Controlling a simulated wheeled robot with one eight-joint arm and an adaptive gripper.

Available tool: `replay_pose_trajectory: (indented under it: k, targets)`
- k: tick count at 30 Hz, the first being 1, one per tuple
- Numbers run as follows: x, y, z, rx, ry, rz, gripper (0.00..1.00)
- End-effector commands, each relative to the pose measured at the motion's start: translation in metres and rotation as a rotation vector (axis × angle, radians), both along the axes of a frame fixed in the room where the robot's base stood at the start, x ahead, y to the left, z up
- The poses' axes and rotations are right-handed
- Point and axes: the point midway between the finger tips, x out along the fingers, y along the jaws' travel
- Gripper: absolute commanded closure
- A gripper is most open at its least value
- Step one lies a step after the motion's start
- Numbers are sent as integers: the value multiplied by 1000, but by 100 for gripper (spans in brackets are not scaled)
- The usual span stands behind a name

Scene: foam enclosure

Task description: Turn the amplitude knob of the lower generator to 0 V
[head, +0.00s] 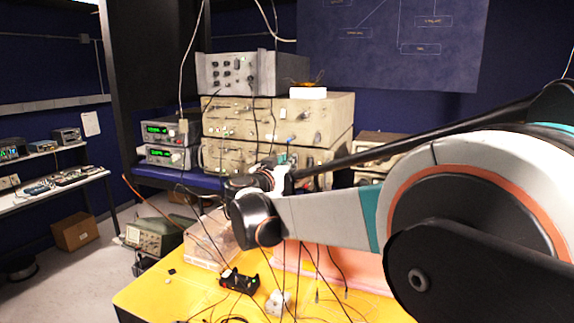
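Two small instruments with green lit displays are stacked at the left of the large equipment. The upper generator (165,131) sits on the lower generator (167,157), which rests on a blue surface. Small controls show to the right of the lower display, but they are too small to tell which is the amplitude knob or where it points. The digits cannot be read. My gripper (276,166) is at the far end of my arm, in front of the large beige instruments and to the right of the generators, apart from them in the picture. Its fingers are too unclear to judge.
A yellow table (150,294) with cables and a black box (239,281) lies below my arm. A clear plastic box (210,243) stands at its back edge. Beige instruments (320,118) are stacked behind. A cable hangs near the generators' right side.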

Motion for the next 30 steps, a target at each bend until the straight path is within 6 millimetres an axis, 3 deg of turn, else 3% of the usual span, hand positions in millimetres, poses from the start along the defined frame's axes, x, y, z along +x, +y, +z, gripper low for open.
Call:
replay_pose_trajectory:
  k: [11,30]
  targets:
    - [0,0,-2,-151,55,0,100]
    - [-1,-1,-2,-710,259,1,100]
